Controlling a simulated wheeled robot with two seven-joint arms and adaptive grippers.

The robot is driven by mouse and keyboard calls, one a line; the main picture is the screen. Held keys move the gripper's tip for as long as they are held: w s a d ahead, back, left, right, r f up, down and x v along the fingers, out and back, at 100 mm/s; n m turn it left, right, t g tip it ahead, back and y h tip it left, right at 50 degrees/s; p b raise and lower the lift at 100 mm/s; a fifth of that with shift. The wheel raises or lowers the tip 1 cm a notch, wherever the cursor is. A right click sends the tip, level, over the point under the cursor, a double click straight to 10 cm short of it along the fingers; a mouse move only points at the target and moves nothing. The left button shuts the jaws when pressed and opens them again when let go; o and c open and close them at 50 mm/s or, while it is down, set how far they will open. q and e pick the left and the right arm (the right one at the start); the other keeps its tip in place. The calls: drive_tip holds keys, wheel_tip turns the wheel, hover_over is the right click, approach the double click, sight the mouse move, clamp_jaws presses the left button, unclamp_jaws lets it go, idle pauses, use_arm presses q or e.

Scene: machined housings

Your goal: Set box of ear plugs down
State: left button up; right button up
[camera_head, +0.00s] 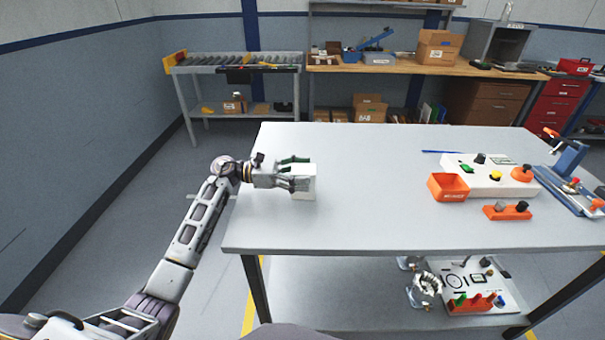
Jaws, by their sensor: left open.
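A small white box (309,184), which looks like the box of ear plugs, stands on the left part of the grey table (380,225). My left gripper (300,174) is at the box from its left side, with its fingers open and the tips beside the box. The fingers hide part of the box's left side, and I cannot tell whether they touch it. The box appears to rest on the tabletop.
An orange bin (449,187), a white control box (490,178), an orange block (507,212) and a blue fixture (568,180) occupy the table's right side. The middle of the table is clear. A lower shelf (350,290) holds more parts.

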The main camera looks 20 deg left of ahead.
use_arm(q)
drive_tip(key=v, duration=1)
drive_tip(key=shift+a+b, duration=0.35)
drive_tip(key=shift+s+a, duration=0.2)
drive_tip(key=shift+a, duration=0.45)
use_arm(e)
drive_tip(key=shift+s+a+r, duration=0.15)
drive_tip(key=shift+a+r, duration=0.1)
drive_tip(key=shift+r, duration=0.45)
